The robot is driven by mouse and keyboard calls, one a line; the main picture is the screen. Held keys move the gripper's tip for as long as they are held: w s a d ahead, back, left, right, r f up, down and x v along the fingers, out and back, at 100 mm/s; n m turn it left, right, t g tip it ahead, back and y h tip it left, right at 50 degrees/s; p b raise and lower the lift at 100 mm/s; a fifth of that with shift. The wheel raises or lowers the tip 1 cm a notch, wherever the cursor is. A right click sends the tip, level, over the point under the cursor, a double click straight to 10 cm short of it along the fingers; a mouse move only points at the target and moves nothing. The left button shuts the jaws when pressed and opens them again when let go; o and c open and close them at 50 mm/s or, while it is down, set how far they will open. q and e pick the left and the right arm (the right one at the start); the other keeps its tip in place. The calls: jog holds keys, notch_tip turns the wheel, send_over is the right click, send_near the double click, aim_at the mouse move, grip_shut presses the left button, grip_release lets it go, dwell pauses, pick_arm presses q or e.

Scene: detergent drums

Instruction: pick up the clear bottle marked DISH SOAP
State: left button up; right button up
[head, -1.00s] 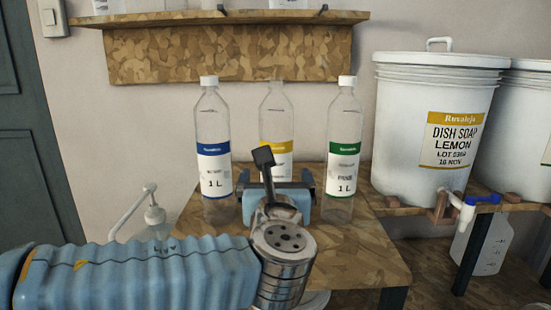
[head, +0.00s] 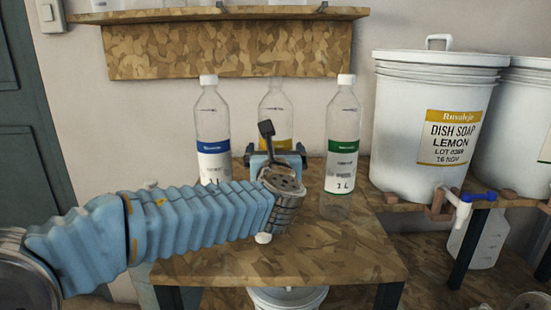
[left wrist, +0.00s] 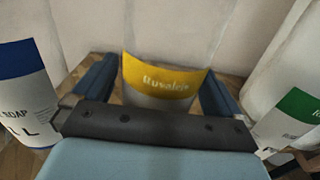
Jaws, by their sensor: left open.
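The left one has a blue-banded label (head: 213,120), the middle one a yellow-banded label (head: 276,110), the right one a green-banded label (head: 341,130). My left gripper (head: 276,153) is open at the middle bottle. In the left wrist view its blue fingers (left wrist: 158,75) lie on either side of the yellow-banded bottle (left wrist: 165,77), apart from it as far as I can tell. That label's lower text is hidden by my gripper. The blue-banded label (left wrist: 20,100) partly reads "SOAP". My right gripper is not in view.
The blue- and green-banded bottles flank my left gripper closely. A white drum (head: 430,100) reading DISH SOAP LEMON stands at right, with a tap (head: 465,208). A wooden shelf (head: 220,15) hangs above.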

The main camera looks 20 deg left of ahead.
pick_arm(q)
jog(key=c, duration=0.9)
